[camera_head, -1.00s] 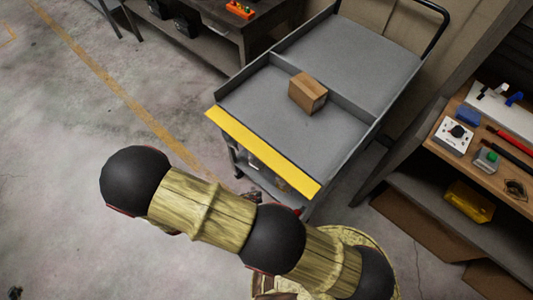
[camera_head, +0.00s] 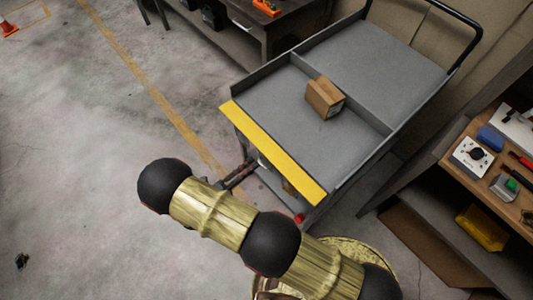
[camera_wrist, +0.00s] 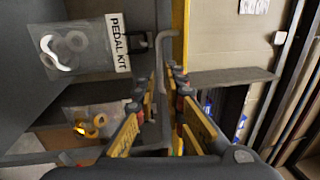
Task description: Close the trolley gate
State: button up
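The trolley (camera_head: 418,62) is grey with a raised rim and a black push handle. Its gate is a yellow panel (camera_head: 270,150) along the near edge of the top tray, sloping outward in the head view. My gripper (camera_head: 246,170) is just below and outside the gate's left part. In the wrist view my gripper (camera_wrist: 160,84) has its two fingers apart with nothing clearly between them. Whether the fingers touch either is unclear.
A cardboard box (camera_head: 322,97) sits in the tray. A bag labelled "PEDAL KIT" (camera_wrist: 75,50) shows left of the fingers. A workbench (camera_head: 478,192) with tools stands right, another bench (camera_head: 290,22) behind. The floor at left is mostly clear.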

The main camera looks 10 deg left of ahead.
aim_at(266, 154)
jog(key=b+x, duration=0.1)
jog(key=x, duration=0.6)
jog(key=shift+d, duration=0.15)
jog(key=shift+c, duration=0.5)
grip_shut()
